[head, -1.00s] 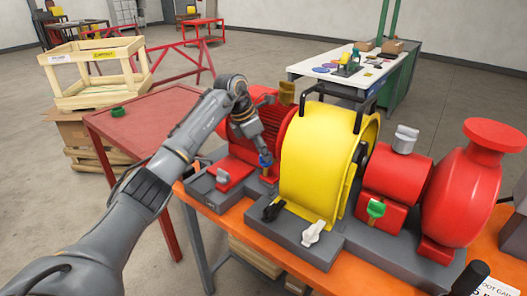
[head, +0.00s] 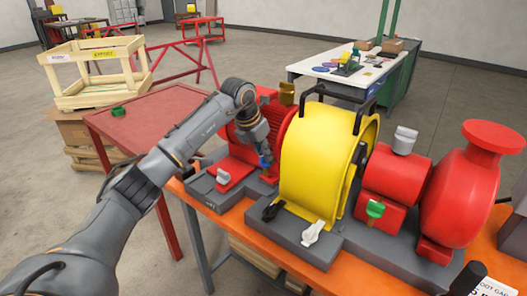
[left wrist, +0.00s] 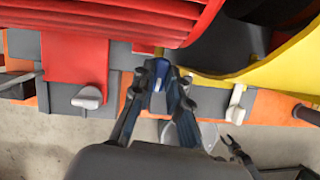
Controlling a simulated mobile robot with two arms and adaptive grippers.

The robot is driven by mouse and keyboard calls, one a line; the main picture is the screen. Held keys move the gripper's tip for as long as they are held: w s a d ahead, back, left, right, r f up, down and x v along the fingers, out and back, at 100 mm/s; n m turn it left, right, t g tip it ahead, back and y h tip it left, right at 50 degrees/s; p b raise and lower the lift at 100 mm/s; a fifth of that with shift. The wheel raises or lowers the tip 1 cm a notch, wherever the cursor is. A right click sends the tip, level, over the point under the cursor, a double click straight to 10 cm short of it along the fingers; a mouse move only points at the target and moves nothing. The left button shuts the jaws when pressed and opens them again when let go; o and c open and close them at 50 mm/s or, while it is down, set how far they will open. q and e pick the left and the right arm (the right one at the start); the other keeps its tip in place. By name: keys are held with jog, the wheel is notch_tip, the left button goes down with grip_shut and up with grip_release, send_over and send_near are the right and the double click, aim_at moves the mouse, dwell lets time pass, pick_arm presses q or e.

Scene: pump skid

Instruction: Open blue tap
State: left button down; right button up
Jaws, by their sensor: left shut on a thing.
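The blue tap (head: 265,162) is low beside the red motor, on the grey base to the left of the yellow guard. It is small and mostly hidden by my left gripper (head: 263,158), which comes down over it from above. In the left wrist view the blue tap (left wrist: 158,81) shows between the two fingertips of my left gripper (left wrist: 160,76). The fingers are shut on it. The angle of the tap's handle cannot be told.
The red ribbed motor (head: 272,118) and yellow guard (head: 312,165) stand close around the hand. Other taps nearby are white (head: 313,233), black (head: 272,211), green (head: 375,209) and grey-white (head: 223,177). A red table (head: 150,118) stands left.

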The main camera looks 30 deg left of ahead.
pick_arm(q)
jog(key=shift+n, duration=0.7)
jog(key=shift+y, duration=0.3)
jog(key=c, duration=1.3)
grip_release()
jog(key=v, duration=1.2)
jog(key=shift+f, duration=0.1)
